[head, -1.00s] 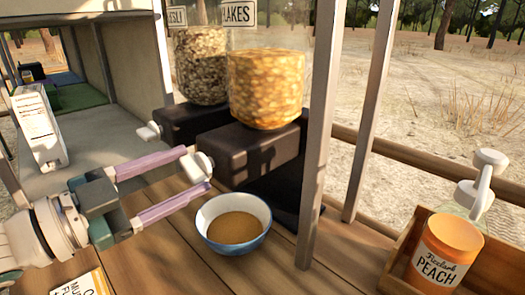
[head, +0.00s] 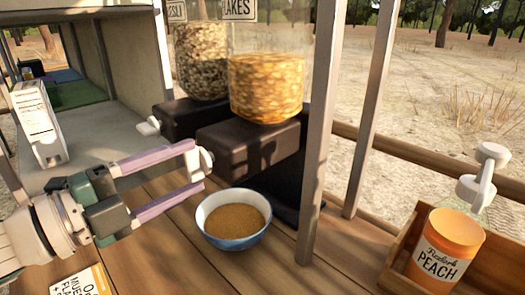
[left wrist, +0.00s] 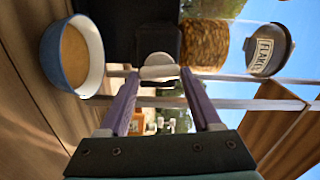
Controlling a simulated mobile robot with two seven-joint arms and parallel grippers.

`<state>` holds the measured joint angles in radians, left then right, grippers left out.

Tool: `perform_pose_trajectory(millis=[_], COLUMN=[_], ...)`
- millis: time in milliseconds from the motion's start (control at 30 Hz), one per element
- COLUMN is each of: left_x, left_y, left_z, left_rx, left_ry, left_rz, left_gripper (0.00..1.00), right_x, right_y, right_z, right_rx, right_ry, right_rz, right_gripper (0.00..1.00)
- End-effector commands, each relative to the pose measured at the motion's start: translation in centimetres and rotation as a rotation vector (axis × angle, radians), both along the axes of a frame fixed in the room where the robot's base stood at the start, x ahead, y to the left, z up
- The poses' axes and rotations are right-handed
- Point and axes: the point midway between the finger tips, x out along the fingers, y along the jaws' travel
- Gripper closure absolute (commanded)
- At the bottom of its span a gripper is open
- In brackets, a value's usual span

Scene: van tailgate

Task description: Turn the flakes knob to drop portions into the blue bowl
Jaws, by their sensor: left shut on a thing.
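The flakes dispenser (head: 265,92) holds orange-yellow flakes above a dark base. Its white knob (head: 203,160) faces my left gripper (head: 199,164), whose two purple fingers are shut on it. In the left wrist view the knob (left wrist: 158,68) sits between the fingertips. The blue bowl (head: 230,243) stands upright on the wooden counter below the dispenser, with brown-gold contents in it. The bowl also shows in the left wrist view (left wrist: 58,81). The dispenser's outlet is hidden. My right gripper is out of view.
A muesli dispenser (head: 202,70) with its own white knob (head: 148,127) stands behind on the left. A metal post (head: 319,140) rises right of the bowl. A wooden crate (head: 390,255) holds a peach jar (head: 447,250) and a pump bottle. A yellow-white carton (head: 84,284) lies at front left.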

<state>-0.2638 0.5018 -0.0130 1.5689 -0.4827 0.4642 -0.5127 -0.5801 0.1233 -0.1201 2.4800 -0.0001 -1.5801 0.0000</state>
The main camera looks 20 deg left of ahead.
Motion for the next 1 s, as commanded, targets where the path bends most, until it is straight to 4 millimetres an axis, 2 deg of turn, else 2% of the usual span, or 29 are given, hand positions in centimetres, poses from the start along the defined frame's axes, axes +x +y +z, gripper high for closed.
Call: perform_pose_trajectory(millis=[300,833,867,1000], left_x=[0.0,-0.01,-0.01,-0.01], left_y=[-0.06,-0.07,-0.07,-0.05], left_z=[0.0,0.01,0.01,0.0], left_rx=[0.101,0.119,0.119,0.12], left_ry=[-0.044,-0.052,-0.052,-0.051], left_rz=[-0.002,-0.002,-0.002,-0.002], left_gripper=[0.91,0.91,0.32,0.16], right_x=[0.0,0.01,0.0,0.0], right_y=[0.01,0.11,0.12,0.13], right_z=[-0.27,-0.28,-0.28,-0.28], right_rx=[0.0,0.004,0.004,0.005], right_ry=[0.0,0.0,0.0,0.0], right_rz=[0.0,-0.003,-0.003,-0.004], right_gripper=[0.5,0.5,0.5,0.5])
